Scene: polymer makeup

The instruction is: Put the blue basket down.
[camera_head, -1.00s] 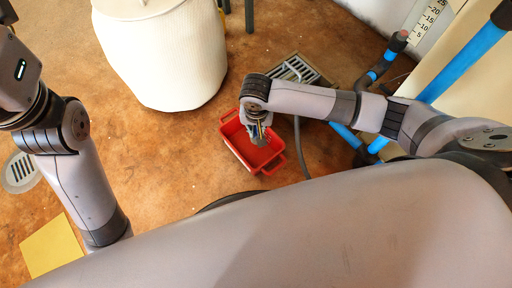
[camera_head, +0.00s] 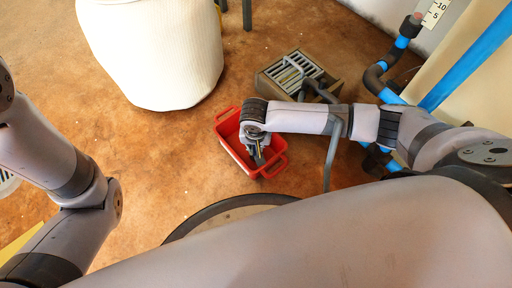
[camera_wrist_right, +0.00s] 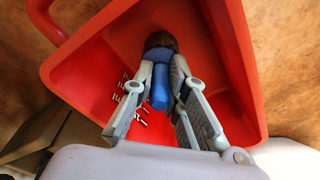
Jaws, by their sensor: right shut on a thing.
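The basket in view is red (camera_head: 228,147), with a handle at each end; I see no blue basket. It also shows in the right wrist view (camera_wrist_right: 82,65), open towards the camera. My right gripper (camera_head: 258,157) reaches over the red basket. In the right wrist view, its fingers (camera_wrist_right: 161,62) are shut on a blue object (camera_wrist_right: 160,88) with a dark brown end, in front of the basket's inside. I cannot tell whether the blue object touches the basket. My left arm comes in at the left, but its gripper is out of view.
A large white container (camera_head: 155,50) stands on the brown floor at the back left. A grey box with a grate (camera_head: 292,72) is just behind the basket. Grey and blue pipes (camera_head: 470,60) stand at the right. The floor left of the basket is clear.

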